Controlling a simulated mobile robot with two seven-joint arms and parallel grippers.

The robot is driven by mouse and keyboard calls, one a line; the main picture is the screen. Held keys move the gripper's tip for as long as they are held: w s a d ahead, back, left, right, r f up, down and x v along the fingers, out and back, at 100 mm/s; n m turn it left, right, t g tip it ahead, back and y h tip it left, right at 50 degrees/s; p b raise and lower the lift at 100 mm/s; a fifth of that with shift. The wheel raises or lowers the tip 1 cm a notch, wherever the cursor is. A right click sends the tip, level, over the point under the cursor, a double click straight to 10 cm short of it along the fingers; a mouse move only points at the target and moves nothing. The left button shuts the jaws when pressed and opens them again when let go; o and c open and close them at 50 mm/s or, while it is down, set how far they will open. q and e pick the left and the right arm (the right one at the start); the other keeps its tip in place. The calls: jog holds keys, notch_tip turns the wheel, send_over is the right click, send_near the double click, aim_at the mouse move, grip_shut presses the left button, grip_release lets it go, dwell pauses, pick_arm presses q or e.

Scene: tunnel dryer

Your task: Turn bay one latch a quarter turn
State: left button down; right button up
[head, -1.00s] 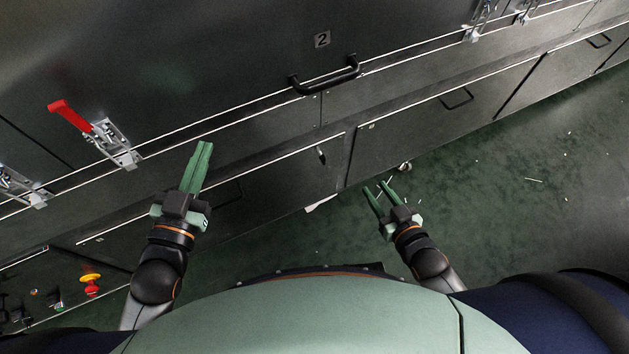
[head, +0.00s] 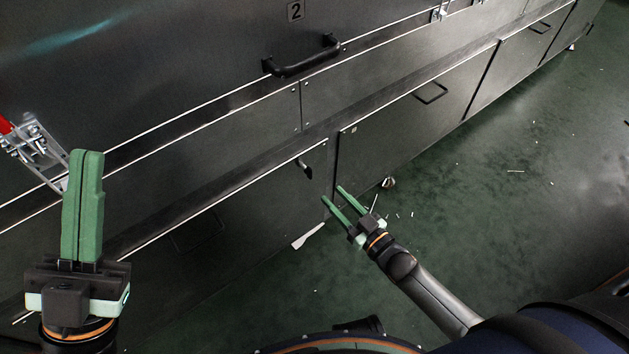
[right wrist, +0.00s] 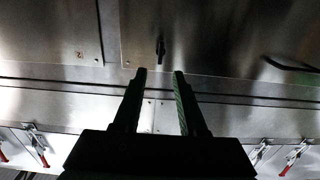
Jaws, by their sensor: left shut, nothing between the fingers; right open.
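A small black latch (head: 304,168) sits near the top edge of a dark lower panel (head: 250,215), close to the seam with the panel at its right. I cannot read a bay number beside it. The right wrist view shows the latch (right wrist: 160,48) as an upright black piece beyond the fingertips, lined up with the gap between them. My right gripper (head: 332,193) is open and empty, a little below and right of the latch, apart from it. Its two fingers also show in the right wrist view (right wrist: 160,71). My left gripper (head: 82,155) is shut and empty at the far left.
A toggle clamp (head: 35,145) with a red handle is just behind my left gripper. A black bar handle (head: 302,57) is below the number 2 plate (head: 295,11). A white scrap (head: 307,237) lies near the panel's foot. The green floor (head: 510,210) at right has small debris.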

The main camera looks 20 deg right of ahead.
aim_at(311, 174)
jog(key=b+x, duration=0.2)
jog(key=x, duration=0.6)
jog(key=shift+w+a+f, duration=0.1)
jog(key=shift+w, duration=0.05)
grip_shut()
dwell(0.3)
